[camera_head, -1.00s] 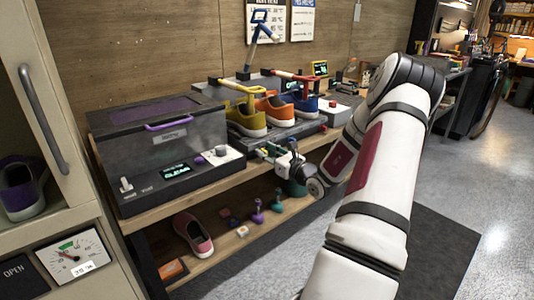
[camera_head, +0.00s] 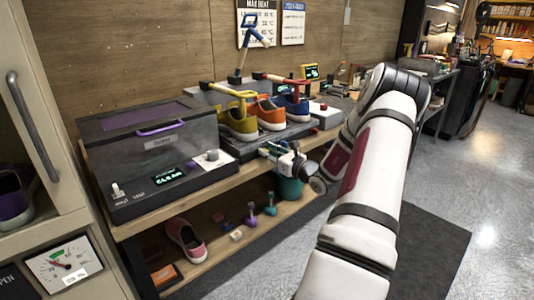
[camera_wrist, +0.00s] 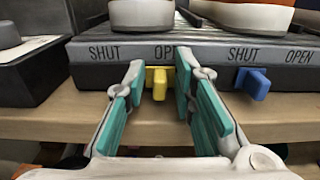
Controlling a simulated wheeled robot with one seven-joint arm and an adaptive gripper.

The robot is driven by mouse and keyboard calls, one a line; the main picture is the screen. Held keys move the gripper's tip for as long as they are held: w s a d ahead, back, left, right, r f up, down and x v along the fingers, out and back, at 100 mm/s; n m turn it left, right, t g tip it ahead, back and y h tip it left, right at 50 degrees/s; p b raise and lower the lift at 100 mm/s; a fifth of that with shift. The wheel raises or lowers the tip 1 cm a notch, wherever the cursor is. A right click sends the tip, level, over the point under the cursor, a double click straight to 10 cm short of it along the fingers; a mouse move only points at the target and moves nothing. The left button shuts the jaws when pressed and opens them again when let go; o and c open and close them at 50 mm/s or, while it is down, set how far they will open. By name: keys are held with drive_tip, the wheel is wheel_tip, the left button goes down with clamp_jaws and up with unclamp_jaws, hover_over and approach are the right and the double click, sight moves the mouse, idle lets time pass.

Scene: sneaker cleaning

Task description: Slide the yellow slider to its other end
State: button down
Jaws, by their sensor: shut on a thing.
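The yellow slider (camera_wrist: 159,83) sticks out of the dark front edge of the shoe station (camera_wrist: 90,72), below the left part of its OPEN label. My gripper (camera_wrist: 159,78) has its teal-padded fingers on either side of the slider and is shut on it. The slider cannot be made out there.
A blue slider (camera_wrist: 253,82) sits to the right, between its SHUT and OPEN labels. A dark box (camera_head: 150,150) stands left of the station. Orange (camera_head: 270,113) and blue (camera_head: 297,108) shoes stand on the station. The wooden shelf (camera_wrist: 50,118) runs below.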

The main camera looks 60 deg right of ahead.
drive_tip(key=c, duration=1.7)
unclamp_jaws()
drive_tip(key=shift+s+d, duration=0.1)
drive_tip(key=shift+d, duration=0.2)
drive_tip(key=v, duration=1.2)
drive_tip(key=shift+a, duration=0.15)
drive_tip(key=shift+r, duration=0.1)
